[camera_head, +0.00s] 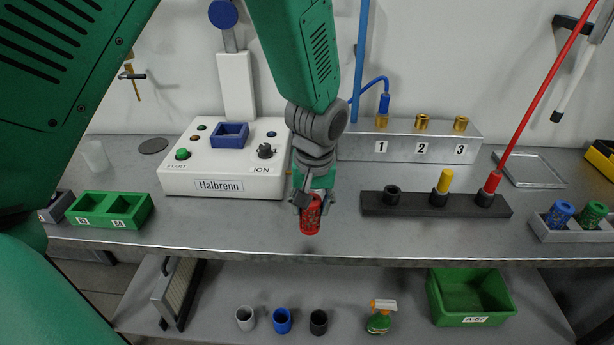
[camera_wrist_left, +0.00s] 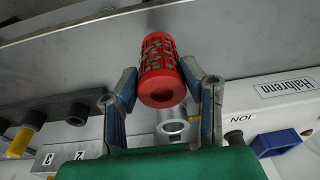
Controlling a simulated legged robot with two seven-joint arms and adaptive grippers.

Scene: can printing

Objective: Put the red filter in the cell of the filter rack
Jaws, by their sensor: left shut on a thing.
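The red filter (camera_head: 311,217) is a red cylinder with a perforated side, held upright above the front part of the bench. My left gripper (camera_head: 312,199) is shut on it, with a finger on each side. In the left wrist view the red filter (camera_wrist_left: 161,66) sits between the fingertips of the left gripper (camera_wrist_left: 160,84), its open round end toward the camera. A grey filter rack (camera_head: 572,236) stands at the right end of the bench. It holds a blue filter (camera_head: 559,215) and a green filter (camera_head: 592,215); the picture's edge cuts it off. My right gripper is not in view.
A white Halbrenn machine (camera_head: 220,184) stands behind and left of the gripper. A black holder (camera_head: 410,207) with yellow and red-tipped tools lies between gripper and rack. A green two-cell box (camera_head: 110,209) is at left. The front bench strip is clear.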

